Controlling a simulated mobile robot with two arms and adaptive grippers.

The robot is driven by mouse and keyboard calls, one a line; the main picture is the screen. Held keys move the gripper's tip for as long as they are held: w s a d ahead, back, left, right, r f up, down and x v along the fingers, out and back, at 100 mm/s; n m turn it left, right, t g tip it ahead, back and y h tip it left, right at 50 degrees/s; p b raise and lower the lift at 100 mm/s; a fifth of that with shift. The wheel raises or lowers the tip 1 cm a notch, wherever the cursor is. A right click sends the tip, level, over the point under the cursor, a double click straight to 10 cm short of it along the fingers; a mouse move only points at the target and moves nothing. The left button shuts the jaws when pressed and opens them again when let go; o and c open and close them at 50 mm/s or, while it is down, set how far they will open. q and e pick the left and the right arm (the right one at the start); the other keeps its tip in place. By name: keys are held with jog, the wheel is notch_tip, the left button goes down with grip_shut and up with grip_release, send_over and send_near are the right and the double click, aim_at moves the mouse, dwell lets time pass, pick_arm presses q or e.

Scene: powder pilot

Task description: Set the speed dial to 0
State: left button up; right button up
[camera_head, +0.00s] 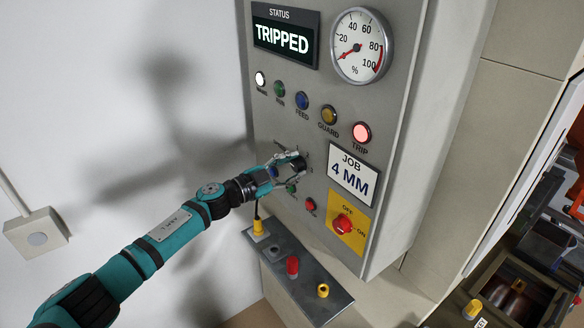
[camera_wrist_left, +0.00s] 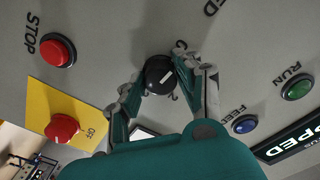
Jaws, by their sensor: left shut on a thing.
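My left gripper (camera_head: 291,164) is at the control panel, in front of the speed dial, which it mostly hides in the head view. In the left wrist view the dial is a round black knob (camera_wrist_left: 158,74) with a white pointer line. The fingers of my left gripper (camera_wrist_left: 165,78) stand on either side of it and are shut on it. A digit 2 shows beside the knob; another mark is partly cut off by a finger. The dial's exact setting cannot be read. My right gripper is not in view.
The status display (camera_head: 285,38) reads TRIPPED and the red trip lamp (camera_head: 361,132) is lit. A red stop button (camera_wrist_left: 57,50) and a red switch on a yellow plate (camera_head: 343,224) are close by. A ledge (camera_head: 318,302) with a red and a yellow item lies below.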

pick_arm(q)
jog(key=shift+n, duration=0.5)
jog(key=o, duration=1.1)
jog(key=shift+o, duration=0.2)
jog(key=shift+s+a, duration=0.1)
jog(key=shift+a, duration=0.1)
jog(key=v, duration=1.1)
jog(key=shift+s+a, duration=0.15)
jog(key=shift+a, duration=0.1)
